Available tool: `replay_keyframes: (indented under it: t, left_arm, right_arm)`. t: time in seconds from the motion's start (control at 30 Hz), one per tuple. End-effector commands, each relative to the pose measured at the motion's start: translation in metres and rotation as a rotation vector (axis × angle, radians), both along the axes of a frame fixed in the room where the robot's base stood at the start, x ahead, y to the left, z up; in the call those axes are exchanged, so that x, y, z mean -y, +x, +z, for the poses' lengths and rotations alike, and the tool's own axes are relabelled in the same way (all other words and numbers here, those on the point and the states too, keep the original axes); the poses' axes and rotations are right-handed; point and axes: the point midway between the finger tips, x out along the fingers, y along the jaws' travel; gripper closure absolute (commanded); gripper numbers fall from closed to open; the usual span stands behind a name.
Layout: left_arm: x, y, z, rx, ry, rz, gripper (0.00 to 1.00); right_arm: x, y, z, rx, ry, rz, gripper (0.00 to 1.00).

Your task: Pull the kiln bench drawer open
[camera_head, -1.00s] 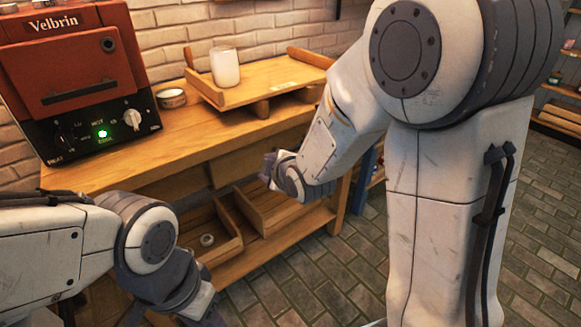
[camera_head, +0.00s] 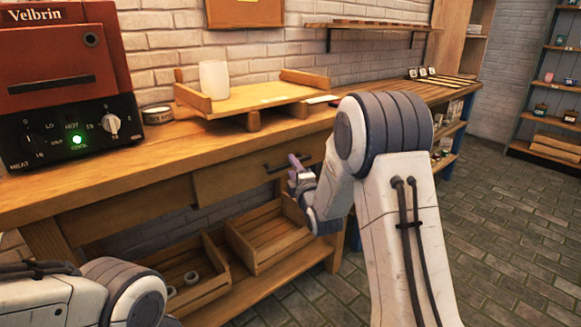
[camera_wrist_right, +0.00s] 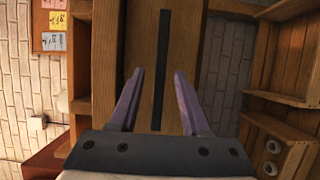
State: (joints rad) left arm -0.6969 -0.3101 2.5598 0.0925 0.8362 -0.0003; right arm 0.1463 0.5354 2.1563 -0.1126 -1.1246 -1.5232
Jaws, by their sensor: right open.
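The kiln bench drawer (camera_head: 235,178) sits under the wooden bench top and looks shut. Its dark bar handle (camera_head: 276,168) is partly hidden near my right gripper (camera_head: 294,166) in the head view. In the right wrist view, the dark handle (camera_wrist_right: 162,60) runs nearly upright across the wooden drawer front (camera_wrist_right: 184,35). There my right gripper (camera_wrist_right: 159,73) is open, with one purple finger on each side of the handle in the picture. I cannot tell whether the fingers reach the handle in depth. My left arm shows at the lower left; its gripper is out of view.
The red kiln (camera_head: 60,80) stands on the bench top (camera_head: 150,160) at left. Wooden crates (camera_head: 268,240) sit on the lower shelf. Paved floor (camera_head: 500,240) is free at right.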

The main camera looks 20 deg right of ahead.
Motion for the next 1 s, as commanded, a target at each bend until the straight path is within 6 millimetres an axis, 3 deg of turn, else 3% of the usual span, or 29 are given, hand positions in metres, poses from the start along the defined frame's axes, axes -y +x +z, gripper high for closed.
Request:
replay_keyframes:
  t: [0.2, 0.53, 0.57, 0.67, 0.7, 1.0]
  left_arm:
    - [0.0, 0.0, -0.004, 0.0, 0.0, 0.0, 0.5]
    - [0.0, 0.0, -0.004, 0.0, 0.0, 0.0, 0.5]
    - [0.0, 0.0, -0.004, 0.0, 0.0, 0.0, 0.5]
    - [0.0, 0.0, -0.004, 0.0, 0.0, 0.0, 0.5]
    - [0.0, 0.0, -0.004, 0.0, 0.0, 0.0, 0.5]
    - [0.0, 0.0, -0.004, 0.0, 0.0, 0.0, 0.5]
  right_arm:
    - [0.001, 0.025, -0.001, -0.001, 0.001, 0.0, 0.53]
    - [0.001, 0.029, 0.0, -0.001, 0.001, 0.0, 0.53]
    - [0.001, 0.029, 0.0, -0.001, 0.001, 0.0, 0.56]
    - [0.001, 0.029, 0.0, -0.001, 0.001, 0.0, 0.95]
    - [0.001, 0.029, 0.0, -0.001, 0.001, 0.0, 1.0]
    - [0.001, 0.029, 0.0, -0.002, 0.001, 0.0, 1.0]
